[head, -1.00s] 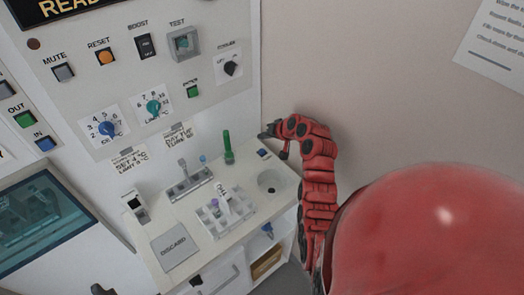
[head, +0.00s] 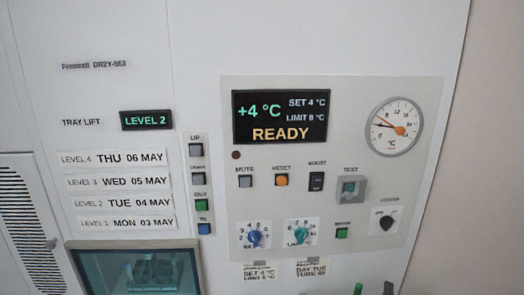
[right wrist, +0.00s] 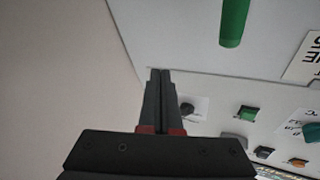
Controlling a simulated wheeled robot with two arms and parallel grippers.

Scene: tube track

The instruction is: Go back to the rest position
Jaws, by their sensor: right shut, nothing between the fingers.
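My right gripper (right wrist: 160,73) is shut with nothing between its fingertips in the right wrist view. In the head view only a dark tip of it (head: 388,288) shows at the bottom edge, right of the top of a green tube (head: 358,288). The green tube also shows in the right wrist view (right wrist: 233,22), to the right of the fingertips and apart from them. My left gripper is in neither view.
A white cabinet front fills the head view, with a display (head: 282,117) reading READY, a round gauge (head: 394,126), knobs and buttons. A glass window (head: 92,268) is at the lower left. A plain wall (head: 480,170) lies to the right.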

